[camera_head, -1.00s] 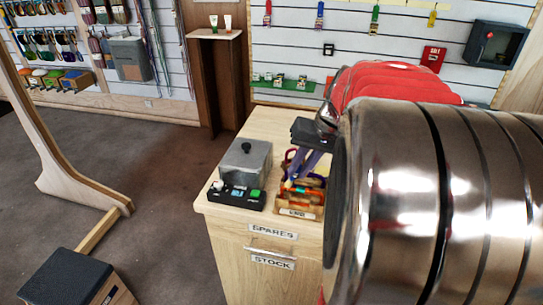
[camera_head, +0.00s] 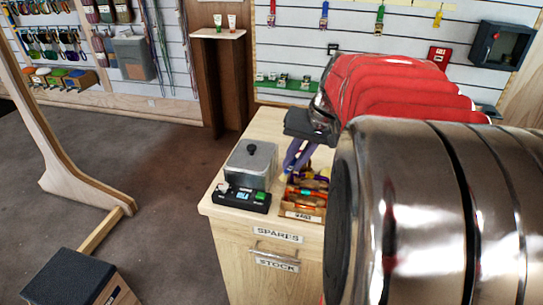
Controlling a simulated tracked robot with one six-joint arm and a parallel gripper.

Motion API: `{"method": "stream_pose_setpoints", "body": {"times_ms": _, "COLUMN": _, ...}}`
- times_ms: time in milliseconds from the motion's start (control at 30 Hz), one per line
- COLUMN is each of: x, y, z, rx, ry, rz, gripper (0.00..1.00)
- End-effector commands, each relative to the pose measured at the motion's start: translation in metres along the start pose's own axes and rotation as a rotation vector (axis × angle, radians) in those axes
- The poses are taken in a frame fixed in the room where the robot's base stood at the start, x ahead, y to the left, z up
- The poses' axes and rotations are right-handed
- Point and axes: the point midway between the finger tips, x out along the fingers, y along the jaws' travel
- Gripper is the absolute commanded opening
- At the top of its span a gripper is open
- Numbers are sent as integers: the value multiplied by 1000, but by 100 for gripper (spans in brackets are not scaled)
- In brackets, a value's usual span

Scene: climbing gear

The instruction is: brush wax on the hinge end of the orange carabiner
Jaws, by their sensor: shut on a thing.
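My gripper (camera_head: 287,177) hangs from my arm over the counter, between the grey lidded box and the wooden tray. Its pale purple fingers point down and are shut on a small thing. Only a yellowish bit shows at the fingertips, and I cannot make out its shape. An orange piece (camera_head: 304,193) lies in the wooden tray (camera_head: 303,215) just right of the fingertips. I cannot tell whether it is the orange carabiner, and no hinge end can be made out. My arm hides the counter's right side.
The grey lidded box (camera_head: 250,166) and a black block (camera_head: 241,198) with white, teal and green parts stand on the wooden counter (camera_head: 222,212). A dark step (camera_head: 70,278) is at lower left. Carpet lies open left of the counter.

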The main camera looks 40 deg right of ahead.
Motion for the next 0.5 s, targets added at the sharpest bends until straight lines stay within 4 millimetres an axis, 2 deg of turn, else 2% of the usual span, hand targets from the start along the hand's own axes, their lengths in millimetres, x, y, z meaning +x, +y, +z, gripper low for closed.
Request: {"method": "stream_pose_setpoints", "body": {"times_ms": 500, "x": -40, "y": -17, "z": -10, "rx": -6, "ry": -5, "rz": -3, "gripper": 0}}
